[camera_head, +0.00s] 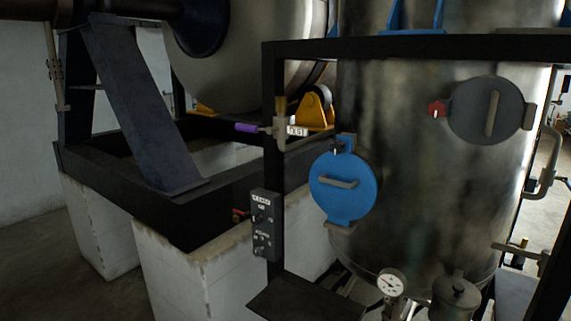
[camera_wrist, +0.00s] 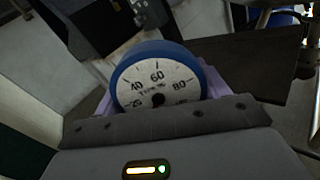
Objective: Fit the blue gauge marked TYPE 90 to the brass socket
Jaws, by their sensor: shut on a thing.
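The blue gauge (camera_wrist: 158,80) has a blue rim and a white dial numbered 20, 40, 60 and 80. The small print on its dial is hard to read. In the wrist view my gripper (camera_wrist: 160,95) is shut on it, with lilac finger parts showing on both sides. The gauge's lower edge and stem are hidden by my gripper. In the head view a brass socket (camera_head: 281,103) stands upright and empty on top of a small valve (camera_head: 279,128) with a purple handle, beside a black frame post. My gripper does not show in the head view.
A white tag (camera_head: 297,131) hangs by the valve. A black switch box (camera_head: 264,225) is on the post below. A blue round hatch (camera_head: 343,187) and a grey one (camera_head: 487,111) are on the steel tank. Another gauge (camera_head: 390,284) stands low at the front.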

